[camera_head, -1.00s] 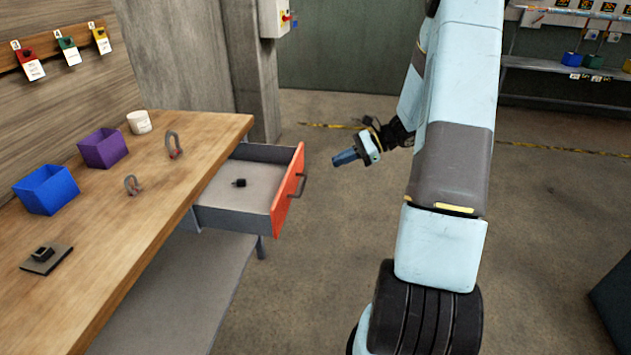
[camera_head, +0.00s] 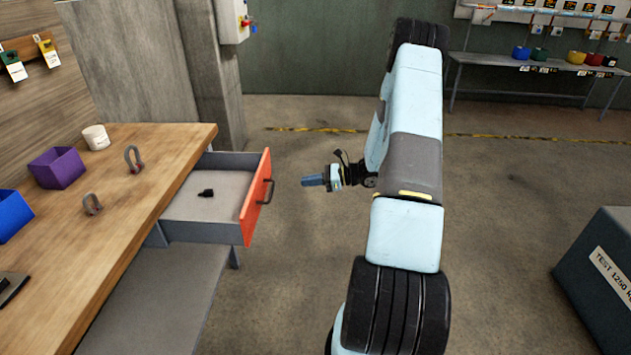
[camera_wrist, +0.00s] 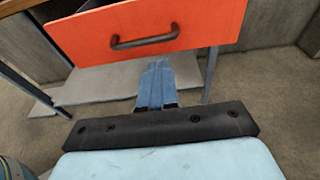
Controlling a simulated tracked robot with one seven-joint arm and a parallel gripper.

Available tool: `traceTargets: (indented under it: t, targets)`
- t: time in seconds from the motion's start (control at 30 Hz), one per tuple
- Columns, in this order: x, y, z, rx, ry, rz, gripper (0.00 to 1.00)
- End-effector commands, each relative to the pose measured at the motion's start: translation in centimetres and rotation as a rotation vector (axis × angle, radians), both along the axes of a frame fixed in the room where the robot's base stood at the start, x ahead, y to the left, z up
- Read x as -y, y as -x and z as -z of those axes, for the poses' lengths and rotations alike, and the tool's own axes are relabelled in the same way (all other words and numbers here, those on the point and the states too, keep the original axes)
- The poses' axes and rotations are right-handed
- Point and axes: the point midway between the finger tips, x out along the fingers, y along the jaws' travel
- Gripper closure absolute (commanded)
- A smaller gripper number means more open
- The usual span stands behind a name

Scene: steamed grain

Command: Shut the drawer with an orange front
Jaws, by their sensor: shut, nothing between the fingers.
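The drawer with an orange front (camera_head: 256,200) is pulled out from under the workbench, on the left in the head view. A small black object (camera_head: 206,193) lies inside it. Its dark bar handle (camera_wrist: 145,37) shows in the wrist view on the orange front (camera_wrist: 205,22). My gripper (camera_head: 304,180) is shut and empty, in the air to the right of the drawer front, apart from it. In the wrist view the blue fingers of my gripper (camera_wrist: 157,68) are together and point toward the front, appearing just below the handle.
The wooden workbench (camera_head: 130,190) carries a purple bin (camera_head: 57,168), a blue bin (camera_head: 12,214), a white cup (camera_head: 95,138) and two shackles (camera_head: 133,158). A dark test block (camera_head: 600,270) stands at the right. The floor right of the drawer is clear.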

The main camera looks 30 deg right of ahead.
Motion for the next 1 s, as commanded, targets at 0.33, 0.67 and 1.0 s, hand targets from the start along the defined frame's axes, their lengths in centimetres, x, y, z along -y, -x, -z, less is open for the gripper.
traceTargets:
  t: [0.33,0.67,1.0]
  targets:
    - [-5.3,-2.9,1.2,-0.001,0.0,-0.003,1.0]
    - [-7.7,-4.3,1.9,0.001,0.0,-0.001,1.0]
    - [-7.9,-4.4,1.9,0.001,0.0,0.0,1.0]
